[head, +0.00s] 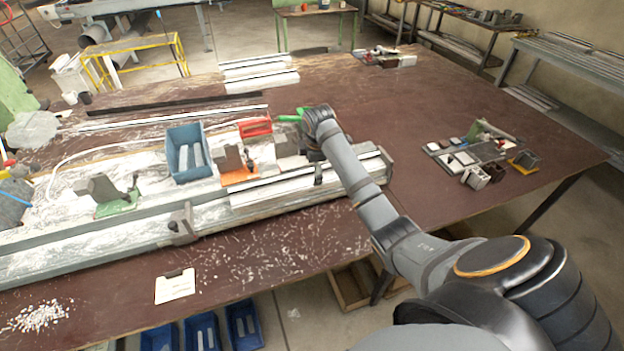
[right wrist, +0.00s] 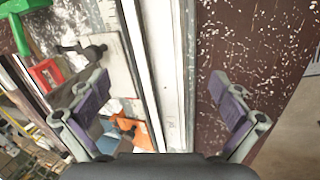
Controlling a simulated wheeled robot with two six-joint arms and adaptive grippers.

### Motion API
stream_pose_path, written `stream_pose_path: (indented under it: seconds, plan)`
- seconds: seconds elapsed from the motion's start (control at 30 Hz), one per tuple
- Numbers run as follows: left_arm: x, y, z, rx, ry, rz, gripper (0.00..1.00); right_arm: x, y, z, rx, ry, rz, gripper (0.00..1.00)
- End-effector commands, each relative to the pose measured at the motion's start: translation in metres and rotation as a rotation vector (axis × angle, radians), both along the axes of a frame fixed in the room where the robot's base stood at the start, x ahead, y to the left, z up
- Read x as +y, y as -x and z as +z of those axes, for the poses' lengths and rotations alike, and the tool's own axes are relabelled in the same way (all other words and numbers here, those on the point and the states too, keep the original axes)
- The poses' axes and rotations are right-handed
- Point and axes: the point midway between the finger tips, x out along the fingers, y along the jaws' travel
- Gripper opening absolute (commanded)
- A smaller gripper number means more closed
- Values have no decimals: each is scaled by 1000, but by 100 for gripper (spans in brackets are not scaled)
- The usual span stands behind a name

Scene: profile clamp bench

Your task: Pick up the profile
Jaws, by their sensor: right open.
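The pale, straight profile (head: 272,192) lies lengthwise along the front of the clamp bench in the head view. In the right wrist view, the profile (right wrist: 166,60) runs as a long white and grey strip between the two fingers. My right gripper (right wrist: 163,88) is open, with one purple-padded finger on each side of the strip and clear space to both. It holds nothing. In the head view my right arm reaches over the right part of the bench and its wrist mostly hides the fingers. My left gripper is in neither view.
A blue bin (head: 187,153), a red holder (head: 255,127) and an orange-based clamp (head: 238,172) stand behind the profile. A green-based clamp (head: 118,200) is farther left. A green tool (right wrist: 22,35) lies near the wrist.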

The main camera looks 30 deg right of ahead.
Motion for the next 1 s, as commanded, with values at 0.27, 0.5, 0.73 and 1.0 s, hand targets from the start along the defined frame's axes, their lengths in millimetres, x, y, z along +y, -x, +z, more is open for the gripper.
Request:
stream_pose_path:
  seconds: [0.27, 0.5, 0.73, 1.0]
  plan:
    - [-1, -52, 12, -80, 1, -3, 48, -2, -2, -14, 3, -1, -1, 100]
    - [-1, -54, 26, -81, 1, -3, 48, -6, -8, -53, 2, -1, -2, 100]
    - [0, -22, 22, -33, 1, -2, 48, -7, -10, -60, -2, 1, 0, 100]
    - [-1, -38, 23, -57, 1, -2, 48, -7, -10, -60, -1, 0, 0, 71]
